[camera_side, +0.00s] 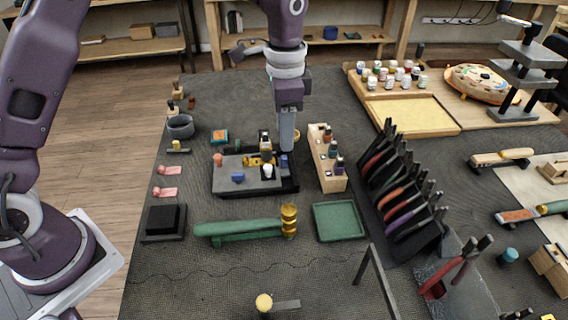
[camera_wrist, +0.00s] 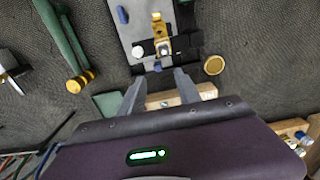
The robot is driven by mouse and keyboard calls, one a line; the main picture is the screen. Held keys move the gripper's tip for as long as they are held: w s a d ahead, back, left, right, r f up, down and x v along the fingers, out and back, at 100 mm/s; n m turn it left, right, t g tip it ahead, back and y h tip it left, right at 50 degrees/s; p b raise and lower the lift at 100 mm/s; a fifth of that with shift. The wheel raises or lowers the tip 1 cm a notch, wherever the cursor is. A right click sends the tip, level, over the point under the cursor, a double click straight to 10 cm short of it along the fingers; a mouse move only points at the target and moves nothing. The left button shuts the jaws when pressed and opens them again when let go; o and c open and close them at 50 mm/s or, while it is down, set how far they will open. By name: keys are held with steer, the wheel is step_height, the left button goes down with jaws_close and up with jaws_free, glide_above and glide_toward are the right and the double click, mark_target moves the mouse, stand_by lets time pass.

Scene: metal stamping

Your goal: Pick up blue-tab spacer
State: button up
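A small blue piece sits at the right edge of the die fixture (camera_side: 228,189); this blue tab (camera_side: 284,160) also shows in the wrist view (camera_wrist: 157,67). Another blue block (camera_side: 238,177) lies on the fixture's grey plate, toward the top in the wrist view (camera_wrist: 122,14). I cannot tell for certain which is the blue-tab spacer. My gripper (camera_side: 287,150) points down over the fixture's right end, beside the edge tab. In the wrist view its two fingers (camera_wrist: 159,75) are spread, with the edge tab seen between their tips and nothing held.
A wooden block with small bottles (camera_side: 327,180) stands close to the right. Brass parts (camera_side: 257,160) and a white knob (camera_side: 267,171) rise from the fixture. A rack of pliers (camera_side: 410,245) stands farther right.

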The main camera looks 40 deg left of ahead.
mark_target(282, 157)
steer(key=f, duration=0.6)
steer(key=shift+s+a, duration=0.1)
steer(key=shift+s, duration=0.3)
jaws_close()
stand_by(0.9)
